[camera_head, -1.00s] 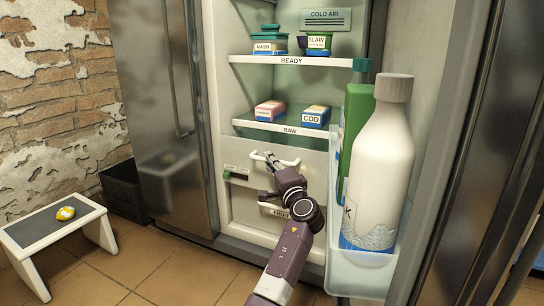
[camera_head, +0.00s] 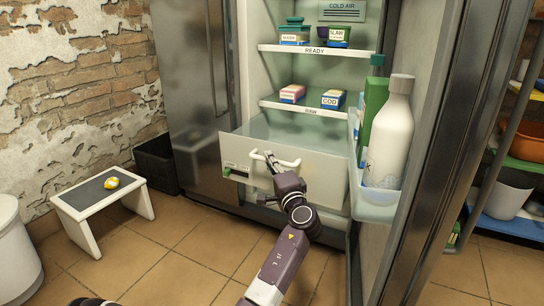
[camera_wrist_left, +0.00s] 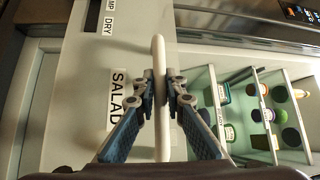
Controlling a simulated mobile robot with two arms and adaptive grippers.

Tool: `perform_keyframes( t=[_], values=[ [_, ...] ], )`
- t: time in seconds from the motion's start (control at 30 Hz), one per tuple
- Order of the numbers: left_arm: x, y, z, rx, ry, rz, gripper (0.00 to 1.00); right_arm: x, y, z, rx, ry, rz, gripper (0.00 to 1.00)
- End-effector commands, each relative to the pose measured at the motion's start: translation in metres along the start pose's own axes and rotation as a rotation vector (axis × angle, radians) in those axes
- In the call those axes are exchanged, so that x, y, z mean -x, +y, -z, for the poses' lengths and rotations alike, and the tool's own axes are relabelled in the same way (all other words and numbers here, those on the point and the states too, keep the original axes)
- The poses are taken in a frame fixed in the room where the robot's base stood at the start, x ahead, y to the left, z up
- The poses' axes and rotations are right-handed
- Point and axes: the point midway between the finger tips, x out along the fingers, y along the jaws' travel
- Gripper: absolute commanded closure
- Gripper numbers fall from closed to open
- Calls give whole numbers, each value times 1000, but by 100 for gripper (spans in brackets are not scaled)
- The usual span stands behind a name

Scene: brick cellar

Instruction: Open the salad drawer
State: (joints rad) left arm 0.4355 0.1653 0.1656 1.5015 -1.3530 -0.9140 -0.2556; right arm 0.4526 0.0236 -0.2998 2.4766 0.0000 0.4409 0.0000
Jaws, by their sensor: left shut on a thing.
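The salad drawer (camera_head: 316,178) is a pale box front low in the open fridge, pulled partly out, with its inside showing behind the front. Its white bar handle (camera_head: 290,163) also shows in the left wrist view (camera_wrist_left: 159,50), beside a SALAD label (camera_wrist_left: 117,98). My left gripper (camera_head: 270,160) is shut on the handle; in the left wrist view its two fingers (camera_wrist_left: 161,95) close around the bar from both sides. The drawer's floor is mostly hidden behind its front. My right gripper is not in view.
The open fridge door's bin (camera_head: 374,200) holds a white bottle (camera_head: 391,135) and a green one, close right of the drawer. Shelves marked READY (camera_head: 315,51) and RAW (camera_head: 310,111) carry small tubs and packs above. A low stool (camera_head: 75,195) stands left. The floor in front is clear.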

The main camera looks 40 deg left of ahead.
Motion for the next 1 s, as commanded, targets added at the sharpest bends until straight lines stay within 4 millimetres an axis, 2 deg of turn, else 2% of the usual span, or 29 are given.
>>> perform_keyframes(
  t=[0.43, 0.47, 0.6, 0.87, 1.0],
  values=[
    [2, 1, 0, 0, 2, -2, 100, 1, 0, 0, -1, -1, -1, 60],
    [2, 1, 0, 0, 2, -2, 88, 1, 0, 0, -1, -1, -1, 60],
    [2, 1, -1, 0, 2, -1, 72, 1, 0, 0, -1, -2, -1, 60],
    [2, 0, -1, 0, 1, 0, 72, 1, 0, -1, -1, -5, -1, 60],
    [10, 1, 0, 1, 3, -1, 72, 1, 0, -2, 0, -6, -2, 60]
  ],
)
